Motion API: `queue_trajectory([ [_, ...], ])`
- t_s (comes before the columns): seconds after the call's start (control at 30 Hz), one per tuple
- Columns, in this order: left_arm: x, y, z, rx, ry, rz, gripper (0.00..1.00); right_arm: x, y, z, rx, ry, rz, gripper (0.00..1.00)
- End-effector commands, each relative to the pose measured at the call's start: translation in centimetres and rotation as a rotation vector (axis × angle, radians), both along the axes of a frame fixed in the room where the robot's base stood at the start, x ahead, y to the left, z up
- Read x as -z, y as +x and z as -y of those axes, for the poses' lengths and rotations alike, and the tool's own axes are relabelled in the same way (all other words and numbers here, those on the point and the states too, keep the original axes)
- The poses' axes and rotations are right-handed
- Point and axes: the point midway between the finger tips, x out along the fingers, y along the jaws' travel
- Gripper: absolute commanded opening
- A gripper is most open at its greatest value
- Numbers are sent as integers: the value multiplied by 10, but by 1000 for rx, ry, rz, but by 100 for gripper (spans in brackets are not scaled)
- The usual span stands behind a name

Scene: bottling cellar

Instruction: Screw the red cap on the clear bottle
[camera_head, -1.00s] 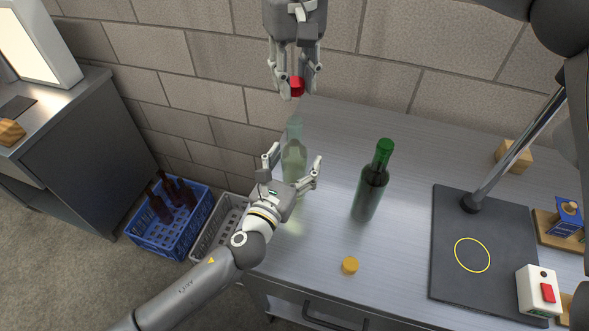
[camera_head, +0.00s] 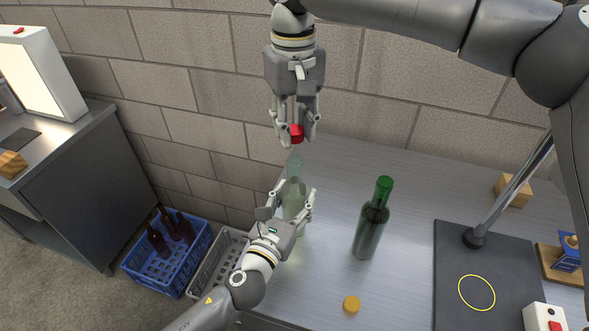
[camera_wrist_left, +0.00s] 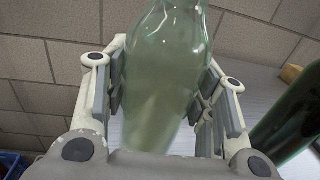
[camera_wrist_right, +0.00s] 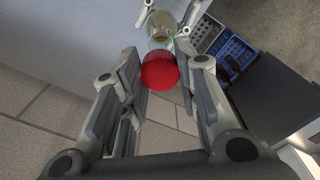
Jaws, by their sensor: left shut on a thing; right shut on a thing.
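The clear bottle (camera_head: 293,188) stands upright on the metal table. My left gripper (camera_head: 290,204) is shut on its body; the left wrist view shows the pale greenish glass (camera_wrist_left: 160,85) between the fingers. My right gripper (camera_head: 297,136) points down from above and is shut on the red cap (camera_head: 297,131). The cap is above the bottle's mouth, with a small gap in the head view. In the right wrist view the cap (camera_wrist_right: 160,70) sits between the fingertips, with the bottle neck (camera_wrist_right: 160,35) beyond it, slightly off line.
A green bottle (camera_head: 371,230) stands to the right of the clear one. A yellow cap (camera_head: 351,304) lies near the table's front. A dark mat (camera_head: 455,265) with a yellow ring is at right. A blue crate (camera_head: 142,272) with brown bottles and a grey crate (camera_head: 214,265) stand on the floor.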

Motion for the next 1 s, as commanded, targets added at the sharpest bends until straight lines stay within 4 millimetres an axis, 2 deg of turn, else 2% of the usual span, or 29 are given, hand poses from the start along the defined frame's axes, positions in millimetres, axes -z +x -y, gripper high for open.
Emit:
queue_trajectory([
  [0.1,0,0,0,0,0,0,8,19,-1,0,-1,3,-5,22],
  [0.23,0,0,0,0,1,0,8,30,0,0,1,4,-3,22],
  [0.77,0,0,0,0,1,1,8,32,0,0,0,3,-1,22],
  [1.0,0,0,0,0,1,1,8,44,0,-1,-2,4,-4,22],
])
